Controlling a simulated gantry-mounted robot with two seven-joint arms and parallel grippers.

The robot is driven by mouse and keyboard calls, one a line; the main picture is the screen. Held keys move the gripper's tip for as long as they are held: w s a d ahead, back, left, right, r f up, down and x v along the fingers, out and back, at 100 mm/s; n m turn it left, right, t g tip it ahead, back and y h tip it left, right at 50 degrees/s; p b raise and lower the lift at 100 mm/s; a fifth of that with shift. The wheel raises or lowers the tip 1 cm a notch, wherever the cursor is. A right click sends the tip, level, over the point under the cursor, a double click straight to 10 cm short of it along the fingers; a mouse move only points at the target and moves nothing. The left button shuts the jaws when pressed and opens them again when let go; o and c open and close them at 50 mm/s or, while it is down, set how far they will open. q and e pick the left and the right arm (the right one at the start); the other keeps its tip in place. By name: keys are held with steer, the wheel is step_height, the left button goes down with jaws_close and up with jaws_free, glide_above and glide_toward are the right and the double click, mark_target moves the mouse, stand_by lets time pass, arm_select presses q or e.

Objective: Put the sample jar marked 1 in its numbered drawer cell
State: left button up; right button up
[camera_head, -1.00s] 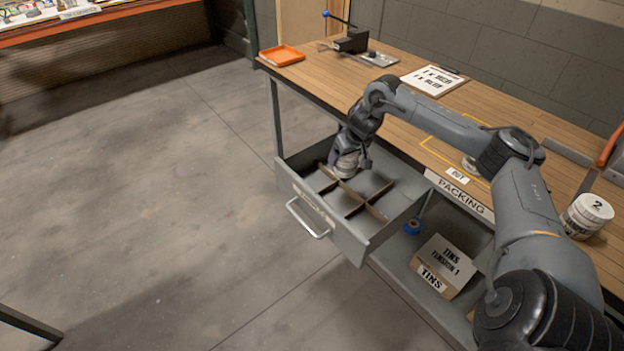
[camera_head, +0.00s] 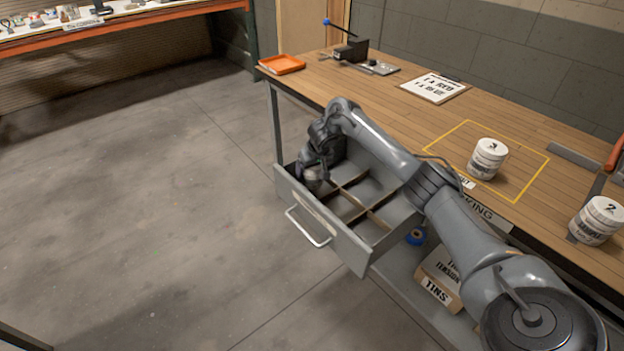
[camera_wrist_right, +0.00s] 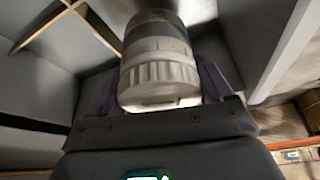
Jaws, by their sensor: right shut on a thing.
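My right gripper (camera_head: 313,170) is inside the open drawer (camera_head: 338,232), at its left end near the front panel. It is shut on a white and grey sample jar (camera_wrist_right: 160,62), which fills the space between the fingers in the right wrist view (camera_wrist_right: 158,88). In the head view the jar (camera_head: 311,181) is dark and mostly covered by the gripper; its number cannot be read. It is at the front left cell, but I cannot tell whether it touches the bottom. Dividers (camera_head: 351,183) split the drawer into several cells. My left gripper is not in view.
A white jar (camera_head: 488,158) stands inside the yellow outline on the bench (camera_head: 400,110). A jar marked 2 (camera_head: 598,220) stands at the right. A clipboard (camera_head: 436,88) and orange tray (camera_head: 282,64) lie farther back. A tins box (camera_head: 438,280) is on the shelf below.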

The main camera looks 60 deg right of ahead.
mark_target(312, 177)
step_height(312, 177, down, 4)
steer(key=b, duration=0.2)
steer(key=shift+b, duration=0.4)
steer(key=o, duration=1.2)
steer(key=shift+f, duration=0.15)
